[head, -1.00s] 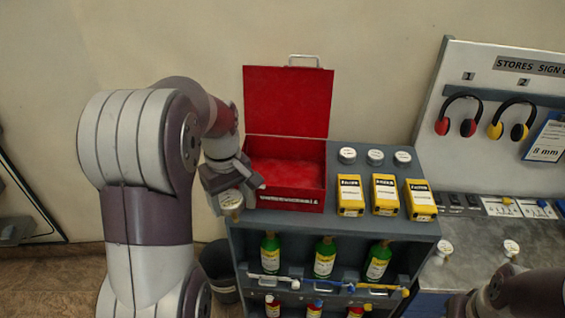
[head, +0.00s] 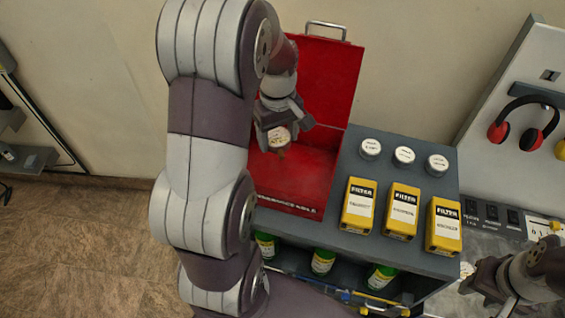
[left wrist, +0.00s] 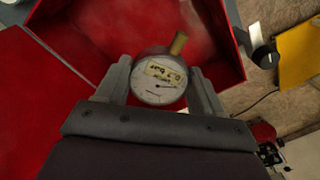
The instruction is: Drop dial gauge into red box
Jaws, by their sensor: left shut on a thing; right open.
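The dial gauge (left wrist: 158,78) has a round white face, a yellow label and a brass stem. My left gripper (left wrist: 160,88) is shut on it, one finger on each side. In the head view the gauge (head: 279,137) hangs below my left gripper (head: 282,125), over the red box (head: 310,170). The box stands with its lid raised at the back, and its red inside shows beneath the gauge in the left wrist view (left wrist: 200,25). My arm hides the box's left side. My right gripper (head: 492,285) is at the lower right, open, partly cut off by the frame.
The box stands on a grey shelf unit (head: 375,170). Yellow filter boxes (head: 402,210) and white-topped round items (head: 404,155) stand right of it. Green bottles (head: 322,261) are on the shelf below. Ear defenders (head: 523,122) hang on the board at right.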

